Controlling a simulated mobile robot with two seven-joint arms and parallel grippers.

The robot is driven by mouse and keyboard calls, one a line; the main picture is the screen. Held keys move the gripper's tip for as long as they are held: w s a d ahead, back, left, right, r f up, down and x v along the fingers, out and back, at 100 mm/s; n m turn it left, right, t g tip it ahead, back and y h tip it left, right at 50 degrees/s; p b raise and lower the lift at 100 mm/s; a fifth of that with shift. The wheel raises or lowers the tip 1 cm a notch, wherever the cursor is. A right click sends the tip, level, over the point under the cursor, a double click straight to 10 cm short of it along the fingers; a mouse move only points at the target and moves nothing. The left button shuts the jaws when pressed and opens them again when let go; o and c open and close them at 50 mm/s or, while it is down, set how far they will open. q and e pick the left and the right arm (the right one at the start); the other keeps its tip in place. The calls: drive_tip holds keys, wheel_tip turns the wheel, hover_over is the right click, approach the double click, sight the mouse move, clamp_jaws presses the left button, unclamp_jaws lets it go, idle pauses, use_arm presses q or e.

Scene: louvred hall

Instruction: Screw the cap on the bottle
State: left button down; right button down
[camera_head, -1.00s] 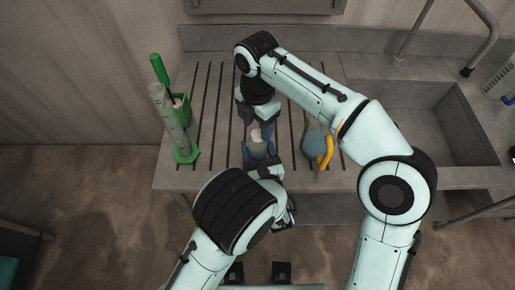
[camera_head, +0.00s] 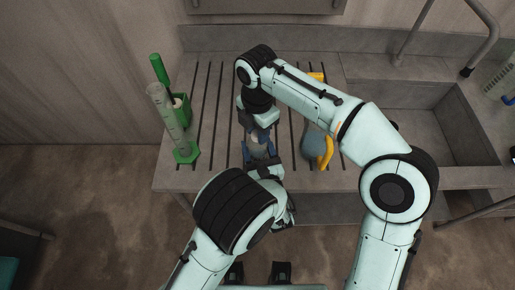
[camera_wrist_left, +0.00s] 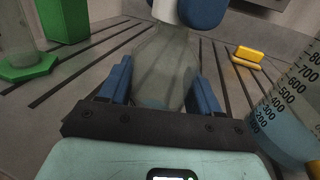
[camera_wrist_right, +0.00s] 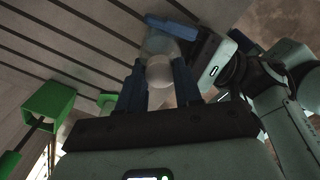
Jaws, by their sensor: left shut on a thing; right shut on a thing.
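The bottle (camera_wrist_left: 162,65) is clear and rounded. It stands between the blue fingers of my left gripper (camera_head: 258,154), which is shut on it. The white cap (camera_wrist_left: 165,10) sits at the bottle's neck at the top edge of the left wrist view, with a blue right finger against it. My right gripper (camera_head: 259,134) is directly above the left one and shut on the cap, which also shows between its fingers in the right wrist view (camera_wrist_right: 160,72). The fingers hide most of the bottle and cap in the head view; the exact seat is hidden.
A graduated cylinder (camera_head: 170,122) on a green base and a green holder (camera_head: 181,109) with a brush stand at the left. A graduated jug (camera_head: 313,144) with a yellow handle is close right. A yellow block (camera_wrist_left: 249,55) lies farther back. The sink (camera_head: 425,110) is right.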

drive_tip(key=m, duration=1.4)
drive_tip(key=shift+m, duration=0.4)
drive_tip(key=m, duration=0.3)
drive_tip(key=shift+m, duration=0.3)
drive_tip(key=c, duration=0.8)
unclamp_jaws()
drive_tip(key=shift+o, duration=0.2)
drive_tip(key=shift+r, duration=2.25)
drive_tip(key=shift+c, duration=0.4)
drive_tip(key=shift+r, duration=0.1)
